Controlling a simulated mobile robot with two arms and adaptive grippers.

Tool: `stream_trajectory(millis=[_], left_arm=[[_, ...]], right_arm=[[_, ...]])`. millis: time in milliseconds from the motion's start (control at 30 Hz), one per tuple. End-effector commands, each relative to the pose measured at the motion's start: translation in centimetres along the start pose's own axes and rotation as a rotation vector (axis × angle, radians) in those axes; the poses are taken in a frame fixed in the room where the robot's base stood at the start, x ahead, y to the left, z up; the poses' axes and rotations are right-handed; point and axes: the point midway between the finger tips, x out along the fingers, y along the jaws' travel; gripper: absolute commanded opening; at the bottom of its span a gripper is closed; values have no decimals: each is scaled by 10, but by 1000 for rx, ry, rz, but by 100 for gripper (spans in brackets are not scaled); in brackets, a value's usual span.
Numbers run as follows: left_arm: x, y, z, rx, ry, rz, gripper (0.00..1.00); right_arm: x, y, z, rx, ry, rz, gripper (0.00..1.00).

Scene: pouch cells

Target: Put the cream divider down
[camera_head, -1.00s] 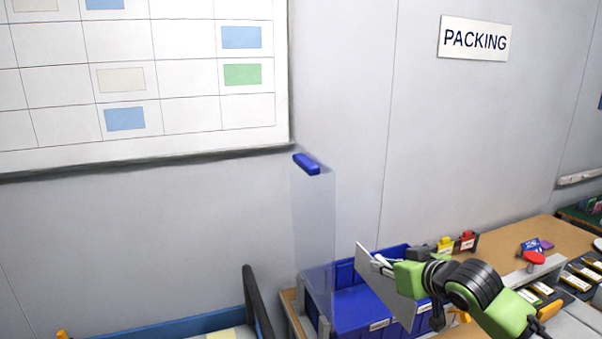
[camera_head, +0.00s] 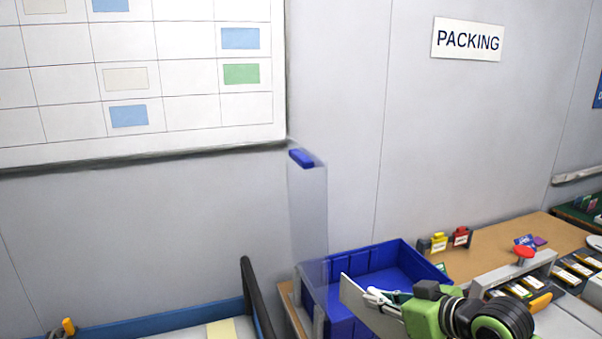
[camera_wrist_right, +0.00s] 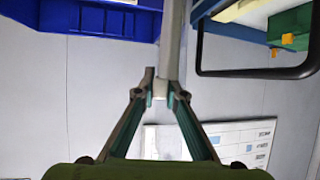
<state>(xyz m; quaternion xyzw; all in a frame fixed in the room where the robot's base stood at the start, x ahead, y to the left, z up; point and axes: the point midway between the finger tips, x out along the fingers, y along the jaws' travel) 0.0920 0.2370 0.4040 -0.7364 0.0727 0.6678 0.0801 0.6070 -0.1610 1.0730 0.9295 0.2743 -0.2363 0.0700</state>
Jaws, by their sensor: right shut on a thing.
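The cream divider (camera_head: 353,301) is a thin, pale flat panel, tilted in the head view at the front of the blue bin (camera_head: 398,252). My right gripper (camera_head: 374,298) is shut on it, and the arm comes in from the lower right. In the right wrist view the divider (camera_wrist_right: 173,45) shows edge-on as a narrow pale strip between the fingertips of the right gripper (camera_wrist_right: 160,92). The blue bin (camera_wrist_right: 85,18) is at the upper left there. Whether the divider touches the bin is unclear. My left gripper is not in view.
A clear upright panel with a blue cap (camera_head: 301,158) stands at the bin's left. Small yellow and red holders (camera_head: 461,237) and a red-knobbed item (camera_head: 524,251) are on the brown bench (camera_head: 478,259). A black handle (camera_head: 257,295) rises at the lower left.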

Motion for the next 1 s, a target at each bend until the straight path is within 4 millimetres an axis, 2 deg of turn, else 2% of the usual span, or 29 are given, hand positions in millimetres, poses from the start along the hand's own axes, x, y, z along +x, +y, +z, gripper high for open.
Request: stream_trajectory(millis=[200,400,500,700,1000], left_arm=[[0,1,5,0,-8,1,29],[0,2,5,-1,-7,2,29],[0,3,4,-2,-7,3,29],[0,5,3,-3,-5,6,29],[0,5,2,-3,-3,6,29]], right_arm=[[-54,-40,40,-72,2,-158,0],[-107,-63,75,-138,-1,-267,0],[-126,-71,88,-158,-1,-300,0],[-144,-78,100,-180,-4,-331,0],[-144,-78,97,-177,6,-331,0]])
